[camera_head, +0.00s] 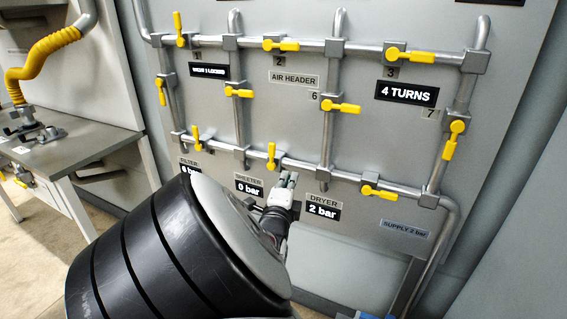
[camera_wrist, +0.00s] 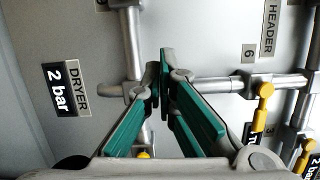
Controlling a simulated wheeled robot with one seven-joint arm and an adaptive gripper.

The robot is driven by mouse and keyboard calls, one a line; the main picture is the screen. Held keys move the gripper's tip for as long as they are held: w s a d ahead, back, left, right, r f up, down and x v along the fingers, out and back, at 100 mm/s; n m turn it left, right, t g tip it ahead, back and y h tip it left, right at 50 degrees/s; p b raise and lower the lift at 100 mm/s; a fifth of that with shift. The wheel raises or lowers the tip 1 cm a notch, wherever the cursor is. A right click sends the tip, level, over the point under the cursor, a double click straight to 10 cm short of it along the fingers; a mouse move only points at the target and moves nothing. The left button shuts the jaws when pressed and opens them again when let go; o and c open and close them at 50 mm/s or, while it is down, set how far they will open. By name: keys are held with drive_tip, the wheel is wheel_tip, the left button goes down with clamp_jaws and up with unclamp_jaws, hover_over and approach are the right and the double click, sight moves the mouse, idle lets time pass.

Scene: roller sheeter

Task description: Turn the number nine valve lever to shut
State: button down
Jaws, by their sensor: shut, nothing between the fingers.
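The lever that I take for number nine is a yellow handle (camera_head: 271,152) on the lower pipe, above and slightly left of my gripper in the head view. It points up, across the near-level pipe. No number plate beside it is readable. My gripper (camera_head: 288,179) is in front of the panel just below that pipe, apart from the handle as far as I can tell. In the wrist view its green-padded fingers (camera_wrist: 163,75) meet at the tips and hold nothing. I do not make out this lever in the wrist view.
Another yellow lever (camera_head: 378,192) lies along the lower pipe to the right, and one (camera_head: 196,138) stands upright to the left. A DRYER 2 bar sign (camera_head: 323,208) is just right of my gripper. A workbench (camera_head: 75,142) stands at the left.

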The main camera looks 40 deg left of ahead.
sight(272, 156)
drive_tip(key=shift+w+a+r+b, duration=0.1)
drive_tip(key=shift+w+a+b, duration=0.15)
drive_tip(key=shift+w+a, duration=1.65)
drive_tip(key=shift+w+a+r+b, duration=0.1)
drive_tip(key=shift+w+a+b, duration=0.15)
drive_tip(key=shift+w+a, duration=1.6)
drive_tip(key=shift+s+a, duration=0.3)
drive_tip(key=shift+s+a+r, duration=0.15)
drive_tip(key=shift+a+r, duration=0.15)
drive_tip(key=shift+a, duration=0.3)
